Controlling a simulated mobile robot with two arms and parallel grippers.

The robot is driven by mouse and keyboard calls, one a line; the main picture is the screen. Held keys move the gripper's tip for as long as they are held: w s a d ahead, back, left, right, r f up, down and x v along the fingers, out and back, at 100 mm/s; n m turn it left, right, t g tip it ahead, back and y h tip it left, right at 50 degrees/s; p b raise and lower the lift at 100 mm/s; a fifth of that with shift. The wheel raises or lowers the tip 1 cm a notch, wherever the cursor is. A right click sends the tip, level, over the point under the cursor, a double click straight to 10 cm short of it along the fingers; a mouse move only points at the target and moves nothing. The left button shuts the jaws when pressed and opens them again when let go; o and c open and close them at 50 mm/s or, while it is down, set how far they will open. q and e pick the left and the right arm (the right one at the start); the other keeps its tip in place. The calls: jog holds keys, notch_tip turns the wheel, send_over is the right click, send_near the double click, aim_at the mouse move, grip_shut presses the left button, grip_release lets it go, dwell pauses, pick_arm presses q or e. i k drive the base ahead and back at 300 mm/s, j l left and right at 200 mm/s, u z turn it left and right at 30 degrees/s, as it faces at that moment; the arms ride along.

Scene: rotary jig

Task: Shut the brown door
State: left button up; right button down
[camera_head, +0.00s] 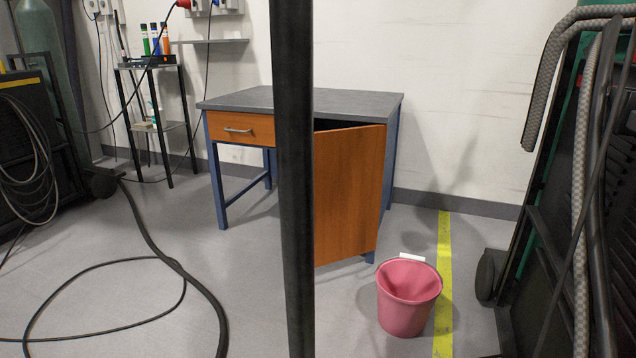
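The brown door (350,195) is on the right side of a desk (350,103) with a grey top and blue legs. The door stands ajar, with a dark gap showing between its top edge and the desk top. A dark upright bar close to the camera hides the door's left edge. No handle shows on the visible part of the door. Neither of my grippers is in view.
A shut brown drawer (238,128) is at the desk's left. A pink bucket (406,300) stands on the floor right of the door's front. Black hoses (165,262) lie at the left. Dark equipment (560,200) stands at the right.

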aim_at(348, 162)
jog(key=j+z, duration=0.1)
jog(key=z, duration=0.3)
jog(key=i+j+z, duration=0.1)
jog(key=z, duration=0.35)
jog(key=j+z, duration=0.1)
jog(key=z, duration=0.3)
jog(key=j+z, duration=0.15)
jog(key=z, duration=0.3)
jog(key=j, duration=1.65)
jog(key=i+l+u, duration=0.15)
jog(key=i+l, duration=0.1)
